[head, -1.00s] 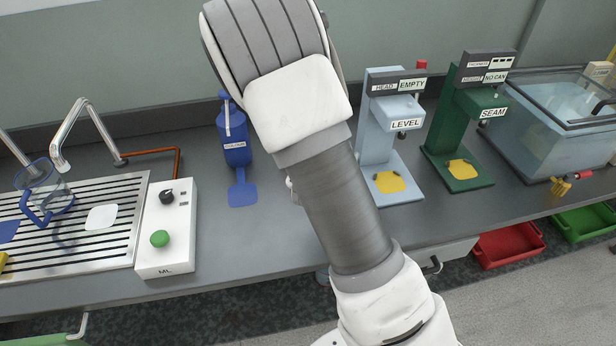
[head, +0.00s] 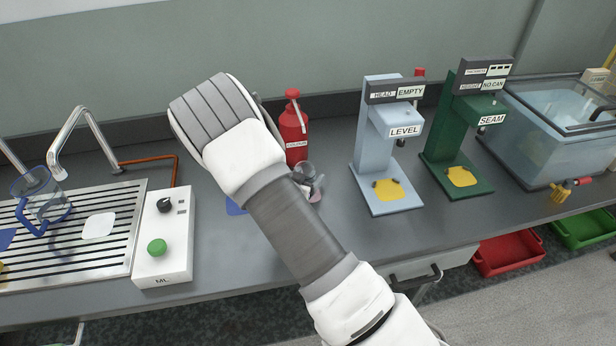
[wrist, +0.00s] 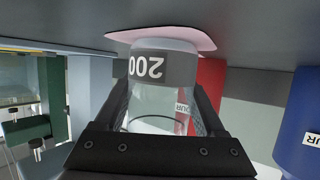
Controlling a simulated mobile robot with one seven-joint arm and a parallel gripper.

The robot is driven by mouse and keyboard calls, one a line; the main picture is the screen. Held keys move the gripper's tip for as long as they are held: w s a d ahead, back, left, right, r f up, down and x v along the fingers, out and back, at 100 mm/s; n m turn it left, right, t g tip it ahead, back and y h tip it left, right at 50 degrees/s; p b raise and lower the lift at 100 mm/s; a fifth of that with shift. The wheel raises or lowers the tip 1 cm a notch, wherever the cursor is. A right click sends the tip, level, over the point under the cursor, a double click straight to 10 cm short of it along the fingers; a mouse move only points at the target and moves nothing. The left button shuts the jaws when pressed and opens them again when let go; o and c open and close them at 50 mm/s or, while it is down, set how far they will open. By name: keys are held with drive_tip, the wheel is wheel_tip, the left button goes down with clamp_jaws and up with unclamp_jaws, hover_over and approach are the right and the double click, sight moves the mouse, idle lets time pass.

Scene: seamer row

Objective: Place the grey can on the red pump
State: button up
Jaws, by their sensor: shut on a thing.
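The grey can (wrist: 164,68) is a clear vessel with a grey band marked 200. My gripper (wrist: 162,105) is shut on it, one finger on each side. In the head view the can (head: 306,171) shows small beside my wrist, in front of the red pump (head: 293,130). The red pump also shows behind the can in the wrist view (wrist: 210,78). The pump's pink pad (wrist: 205,38) lies at the can's base, which overlaps it in the picture. I cannot tell whether the base touches the pad. My arm hides part of the pad in the head view.
The blue pump (wrist: 298,130) stands beside the red one, hidden by my arm in the head view; its blue pad (head: 236,206) peeks out. The pale LEVEL machine (head: 372,150) stands to the right, then the green SEAM machine (head: 440,150) and a water tank (head: 550,140).

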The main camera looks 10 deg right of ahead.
drive_tip(key=shift+f, duration=0.15)
drive_tip(key=o, duration=1.3)
